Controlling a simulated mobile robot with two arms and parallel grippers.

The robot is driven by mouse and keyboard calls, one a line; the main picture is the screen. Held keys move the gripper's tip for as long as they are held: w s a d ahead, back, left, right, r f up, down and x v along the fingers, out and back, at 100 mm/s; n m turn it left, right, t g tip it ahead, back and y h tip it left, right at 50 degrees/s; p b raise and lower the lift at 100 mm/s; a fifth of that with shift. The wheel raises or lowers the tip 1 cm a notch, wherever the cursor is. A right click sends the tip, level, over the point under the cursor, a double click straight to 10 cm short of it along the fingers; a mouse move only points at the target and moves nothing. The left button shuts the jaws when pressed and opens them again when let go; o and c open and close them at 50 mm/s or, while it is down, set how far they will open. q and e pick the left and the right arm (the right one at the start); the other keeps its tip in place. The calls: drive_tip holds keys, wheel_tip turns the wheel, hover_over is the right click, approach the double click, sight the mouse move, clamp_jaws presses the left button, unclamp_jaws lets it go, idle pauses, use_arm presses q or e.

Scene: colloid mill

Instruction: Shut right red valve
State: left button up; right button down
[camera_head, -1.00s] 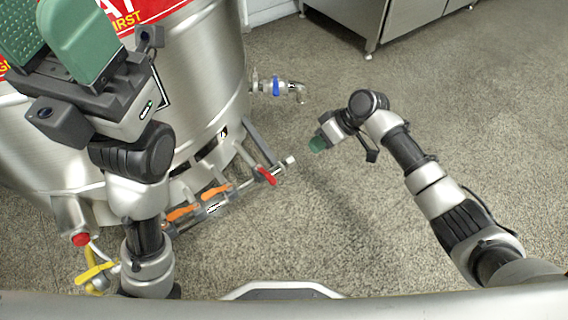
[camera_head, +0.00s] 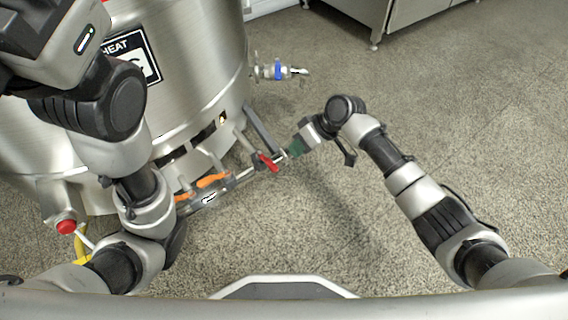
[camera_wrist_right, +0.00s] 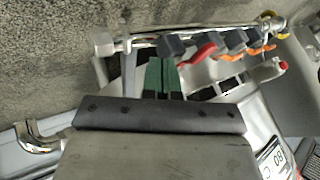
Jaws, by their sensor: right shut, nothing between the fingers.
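The right red valve handle (camera_head: 267,162) sits at the right end of the pipe low on the steel tank. In the right wrist view the red handle (camera_wrist_right: 201,53) is just right of my fingers. My right gripper (camera_head: 293,150) is shut and empty, with its green fingertips close beside the handle on its right. The shut fingers also show in the right wrist view (camera_wrist_right: 161,75). I cannot tell whether they touch the handle. Only the body of my left gripper shows at the upper left of the head view; its fingers are out of frame.
Orange handles (camera_head: 212,181) sit along the same pipe. A blue-handled tap (camera_head: 278,70) sticks out of the tank (camera_head: 200,70) above. A red button (camera_head: 66,227) is at lower left. A steel cabinet (camera_head: 365,15) stands at the back. The floor to the right is open.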

sight(272, 166)
drive_tip(key=s+a, duration=0.1)
drive_tip(key=a+b, duration=0.1)
drive_tip(key=s+a+b, duration=0.1)
drive_tip(key=shift+s+a+f, duration=0.3)
drive_tip(key=shift+a+f, duration=0.05)
